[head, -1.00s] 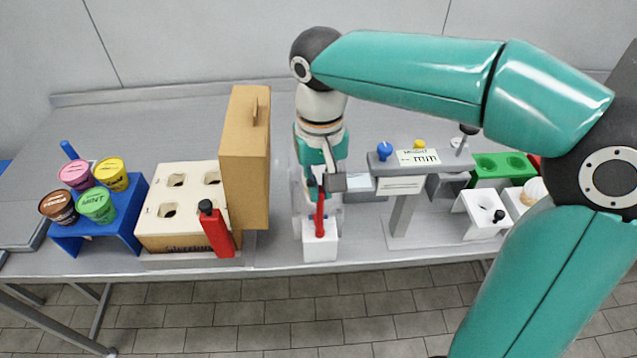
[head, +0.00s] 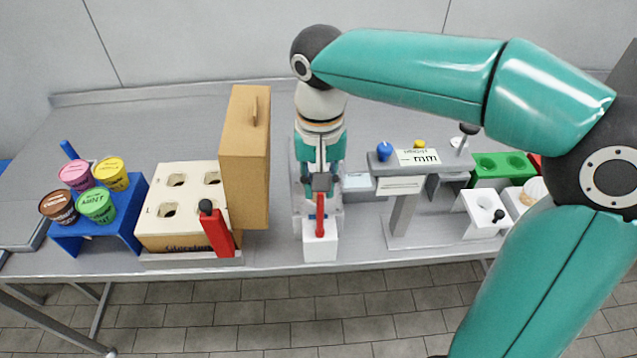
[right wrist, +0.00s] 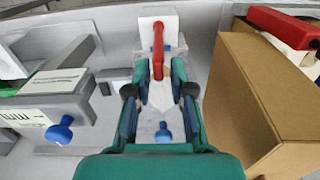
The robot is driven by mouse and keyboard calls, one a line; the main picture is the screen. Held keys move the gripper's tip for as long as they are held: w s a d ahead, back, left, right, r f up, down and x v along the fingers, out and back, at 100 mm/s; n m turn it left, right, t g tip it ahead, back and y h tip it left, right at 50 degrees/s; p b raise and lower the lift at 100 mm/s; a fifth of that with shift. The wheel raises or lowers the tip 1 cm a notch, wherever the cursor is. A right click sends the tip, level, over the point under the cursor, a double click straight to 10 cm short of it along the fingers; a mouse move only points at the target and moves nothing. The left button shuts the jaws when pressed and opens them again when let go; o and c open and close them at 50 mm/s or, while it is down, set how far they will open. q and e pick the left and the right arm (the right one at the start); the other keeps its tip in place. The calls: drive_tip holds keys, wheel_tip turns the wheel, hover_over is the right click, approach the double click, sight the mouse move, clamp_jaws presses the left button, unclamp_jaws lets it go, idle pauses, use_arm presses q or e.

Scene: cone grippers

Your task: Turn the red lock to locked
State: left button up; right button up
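A red handle (head: 320,222) sits on a white block at the front edge of the bench. It also shows in the right wrist view (right wrist: 158,50), standing nearly in line with the gripper. My right gripper (head: 320,188) is over the handle's rear end, pointing down. In the right wrist view its fingers (right wrist: 160,70) are apart, with the handle's near end between the tips and a visible gap on each side. The gripper hides part of the handle in the head view. My left gripper is not in view.
A tan box (head: 245,160) stands close left of the gripper, by a red lever with a black knob (head: 217,230). A grey stand with a blue knob (head: 384,151) is close on the right. A blue knob (right wrist: 163,133) lies below the gripper. Cups (head: 96,205) stand far left.

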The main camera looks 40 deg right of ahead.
drive_tip(key=shift+o, duration=0.5)
drive_tip(key=shift+f, duration=0.1)
drive_tip(key=shift+s, duration=0.1)
wheel_tip(320, 180, up, 12)
idle(0.6)
